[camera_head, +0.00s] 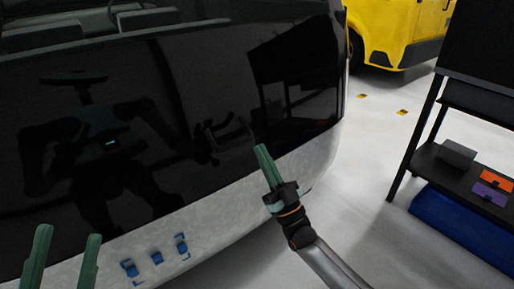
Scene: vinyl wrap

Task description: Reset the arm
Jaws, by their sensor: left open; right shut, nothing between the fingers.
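My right gripper (264,160) is in the middle of the view, its green fingers closed together with nothing between them. Its arm comes in from the lower right. The fingers point up and left in front of the vehicle's dark, glossy panel; I cannot tell whether they touch it. My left gripper (66,240) is at the lower left, its two green fingers wide apart and empty. Its base is cut off by the bottom edge.
A vehicle (215,205) with a dark upper panel and whitish lower body fills the left; the panel mirrors my body. Small blue pieces (157,258) sit on its lower body. A black shelf (456,172) stands right, a yellow vehicle (392,28) behind.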

